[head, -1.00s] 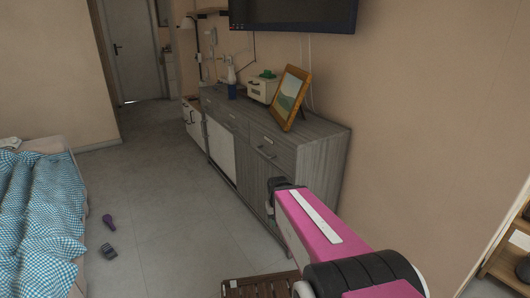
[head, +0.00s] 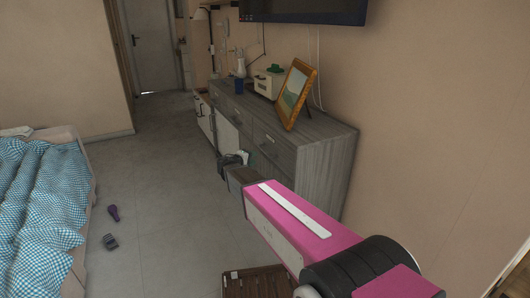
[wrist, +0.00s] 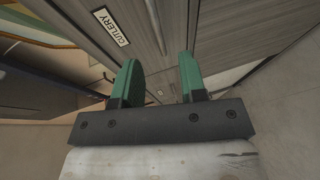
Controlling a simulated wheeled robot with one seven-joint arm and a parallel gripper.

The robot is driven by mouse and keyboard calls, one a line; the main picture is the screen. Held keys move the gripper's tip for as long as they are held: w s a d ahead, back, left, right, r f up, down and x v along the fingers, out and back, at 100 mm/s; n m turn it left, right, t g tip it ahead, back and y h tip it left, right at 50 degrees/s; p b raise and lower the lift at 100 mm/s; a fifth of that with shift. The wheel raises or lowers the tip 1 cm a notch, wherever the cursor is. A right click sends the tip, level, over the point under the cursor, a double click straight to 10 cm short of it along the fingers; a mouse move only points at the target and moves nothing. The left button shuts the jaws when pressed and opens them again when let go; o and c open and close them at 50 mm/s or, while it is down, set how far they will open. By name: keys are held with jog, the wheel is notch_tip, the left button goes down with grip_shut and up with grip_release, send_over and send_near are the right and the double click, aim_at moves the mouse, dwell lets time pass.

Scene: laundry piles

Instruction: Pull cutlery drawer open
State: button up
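The drawer front with the "CUTLERY" label (wrist: 111,27) shows in the wrist view, at the upper left, just beyond my gripper (wrist: 160,80). The gripper's two green fingers are apart, with nothing visible between them. A narrow strip (wrist: 155,27) runs past the label towards the gap between the fingers; I cannot tell whether it is a handle. In the head view, the grey wooden sideboard (head: 325,165) stands along the right wall, with drawers along its top row. My dark wrist is at its front and hides part of it. The label cannot be made out there.
A picture frame (head: 297,92), a cream box (head: 267,84) and a blue cup (head: 240,86) stand on the sideboard. A brown slatted item (head: 255,283) lies on the floor below my arm. A bed (head: 45,205) is at left; the floor between is mostly clear.

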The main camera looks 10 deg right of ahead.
aim_at(264, 152)
jog(key=x, duration=1)
jog(key=shift+w+r, duration=0.3)
jog(key=shift+w, duration=0.3)
grip_shut()
